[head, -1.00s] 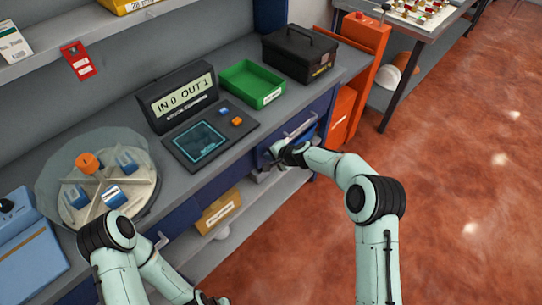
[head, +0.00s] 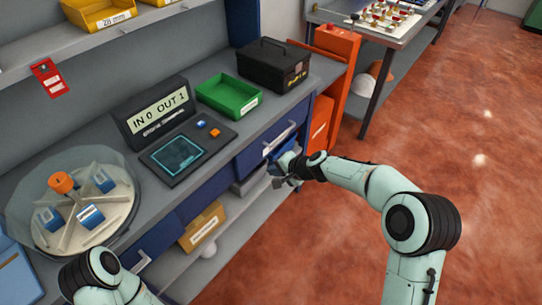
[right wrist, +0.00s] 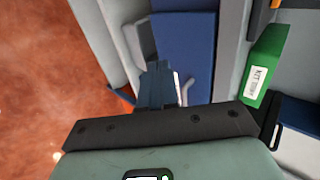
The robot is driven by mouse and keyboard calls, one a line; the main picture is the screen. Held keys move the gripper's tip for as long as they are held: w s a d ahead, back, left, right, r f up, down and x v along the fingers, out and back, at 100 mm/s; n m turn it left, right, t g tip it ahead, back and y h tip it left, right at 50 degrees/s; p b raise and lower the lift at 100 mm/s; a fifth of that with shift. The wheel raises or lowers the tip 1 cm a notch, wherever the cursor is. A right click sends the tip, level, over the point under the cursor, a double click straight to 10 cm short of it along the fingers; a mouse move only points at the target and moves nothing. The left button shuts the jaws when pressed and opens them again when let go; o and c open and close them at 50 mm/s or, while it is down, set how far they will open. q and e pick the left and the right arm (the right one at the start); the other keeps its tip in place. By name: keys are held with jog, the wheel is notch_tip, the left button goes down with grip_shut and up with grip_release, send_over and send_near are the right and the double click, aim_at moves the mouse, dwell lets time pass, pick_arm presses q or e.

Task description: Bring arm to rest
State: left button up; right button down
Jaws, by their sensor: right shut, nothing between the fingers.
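My right gripper (head: 279,172) is in front of the workbench in the head view, just below the handle (head: 280,135) of a blue drawer (head: 265,148). In the right wrist view its dark fingers (right wrist: 157,85) are together with nothing between them, seen against the blue drawer front (right wrist: 184,55). My right arm (head: 375,185) reaches in from the lower right over the floor. My left arm (head: 100,270) shows at the lower left of the head view. The left gripper is out of the picture.
On the bench stand a round dispenser (head: 115,220), a display reading "IN 0 OUT 1" (head: 160,108), a green tray (head: 228,98) and a black toolbox (head: 272,68). A cardboard bin (head: 203,228) sits on the lower shelf. The red floor (head: 480,180) at the right is clear.

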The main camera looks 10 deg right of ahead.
jog(key=s+d+f+n+g+h+p, duration=0.1)
jog(key=s+d+f+g, duration=0.1)
jog(key=s+f, duration=0.65)
jog(key=s+d+f+n+g+h+p, duration=0.1)
jog(key=s+f+g+h, duration=0.1)
jog(key=s+f, duration=0.65)
pick_arm(q)
jog(key=r, duration=0.1)
jog(key=w+r+p, duration=0.1)
jog(key=r, duration=0.1)
jog(key=w+r+p, duration=0.1)
jog(key=shift+r, duration=0.15)
pick_arm(e)
jog(key=s+a+f+n+g, duration=0.1)
jog(key=s+f, duration=0.3)
jog(key=s, duration=0.7)
jog(key=s+a+f+n+g, duration=0.1)
jog(key=s+f, duration=0.4)
jog(key=s, duration=0.7)
jog(key=shift+s+n+g, duration=0.3)
jog(key=shift+n+g, duration=0.6)
jog(key=shift+g, duration=0.1)
